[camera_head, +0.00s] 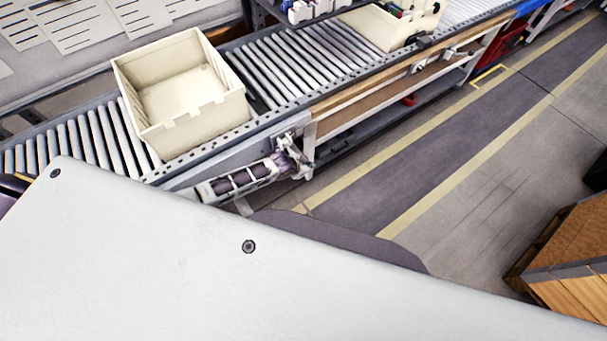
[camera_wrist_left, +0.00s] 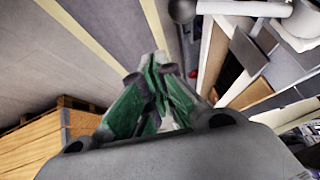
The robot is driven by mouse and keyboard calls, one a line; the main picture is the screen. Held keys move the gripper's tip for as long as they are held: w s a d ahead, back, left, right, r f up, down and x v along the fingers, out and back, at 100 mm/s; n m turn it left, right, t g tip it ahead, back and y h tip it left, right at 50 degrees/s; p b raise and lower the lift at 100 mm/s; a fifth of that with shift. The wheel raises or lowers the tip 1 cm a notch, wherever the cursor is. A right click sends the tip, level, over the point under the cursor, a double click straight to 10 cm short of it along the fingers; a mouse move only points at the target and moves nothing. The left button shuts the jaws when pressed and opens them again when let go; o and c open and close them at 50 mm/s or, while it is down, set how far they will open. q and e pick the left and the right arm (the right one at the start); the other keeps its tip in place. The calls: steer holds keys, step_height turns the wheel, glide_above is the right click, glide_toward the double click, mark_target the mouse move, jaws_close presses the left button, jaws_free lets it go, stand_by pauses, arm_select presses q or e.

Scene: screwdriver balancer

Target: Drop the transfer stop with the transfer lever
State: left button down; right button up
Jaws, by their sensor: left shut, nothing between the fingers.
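My left gripper (camera_head: 293,160) is beside the front side of the roller conveyor, in front of the open cream bin. In the left wrist view its green-padded fingers (camera_wrist_left: 158,88) are shut together with nothing between them. A dark round knob (camera_wrist_left: 182,10) on a thin rod shows beyond the fingertips at the top of that view. It looks like the transfer lever, apart from the fingers. I cannot clearly pick out the lever or the transfer stop in the head view. My right gripper is not in view.
The cream bin (camera_head: 185,95) stands on the roller conveyor (camera_head: 290,65). A second cream bin (camera_head: 395,22) with items stands farther along. A wooden crate (camera_head: 570,255) is at right, also in the wrist view (camera_wrist_left: 45,140). The floor between is clear.

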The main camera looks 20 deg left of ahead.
arm_select(q)
steer(key=s+r, duration=0.6)
steer(key=s, duration=0.1)
steer(key=shift+s+r, duration=0.25)
steer(key=shift+s, duration=0.05)
stand_by(0.4)
steer(key=shift+w+d, duration=0.1)
steer(key=shift+d, duration=0.05)
stand_by(0.5)
